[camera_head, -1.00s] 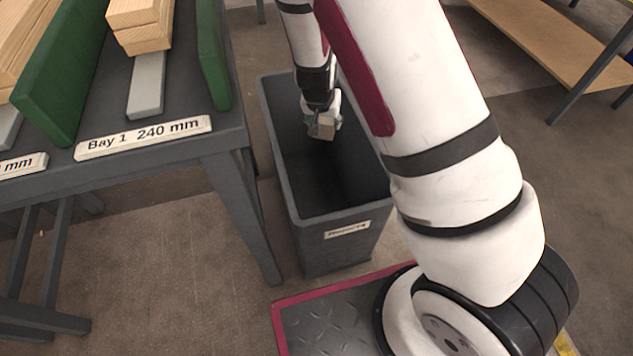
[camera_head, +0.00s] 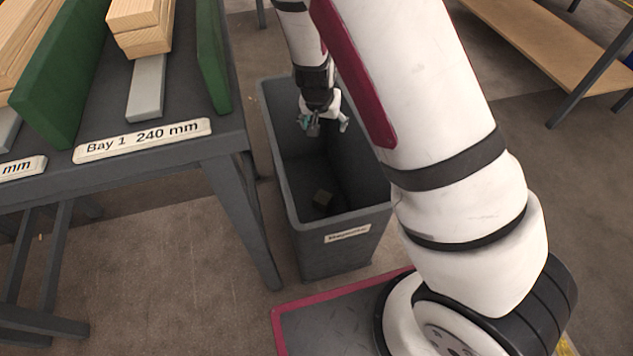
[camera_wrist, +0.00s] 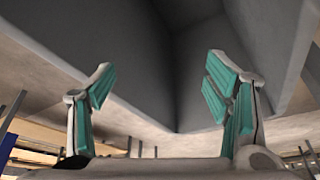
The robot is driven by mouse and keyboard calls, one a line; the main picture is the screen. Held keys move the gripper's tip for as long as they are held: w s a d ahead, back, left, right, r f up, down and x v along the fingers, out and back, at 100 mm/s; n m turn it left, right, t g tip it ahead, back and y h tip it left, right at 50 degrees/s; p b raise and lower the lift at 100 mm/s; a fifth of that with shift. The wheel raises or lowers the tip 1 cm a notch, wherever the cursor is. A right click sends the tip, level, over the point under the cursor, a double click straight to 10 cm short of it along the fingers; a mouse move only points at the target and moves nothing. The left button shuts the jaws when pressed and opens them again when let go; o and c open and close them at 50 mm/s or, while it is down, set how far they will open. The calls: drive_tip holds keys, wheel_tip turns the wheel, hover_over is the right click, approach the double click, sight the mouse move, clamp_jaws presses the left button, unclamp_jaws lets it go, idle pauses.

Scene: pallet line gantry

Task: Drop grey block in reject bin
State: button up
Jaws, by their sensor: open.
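The block cannot be made out in the wrist view.
A dark table (camera_head: 190,170) labelled Bay 1 240 mm stands left of the bin. It carries stacked wooden pieces (camera_head: 140,30), green dividers (camera_head: 62,85) and a light grey strip (camera_head: 147,88). A wooden-topped bench (camera_head: 540,40) stands at the upper right.

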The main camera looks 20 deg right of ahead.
drive_tip(key=v, duration=0.9)
drive_tip(key=shift+r, duration=0.4)
drive_tip(key=shift+s+a, duration=0.1)
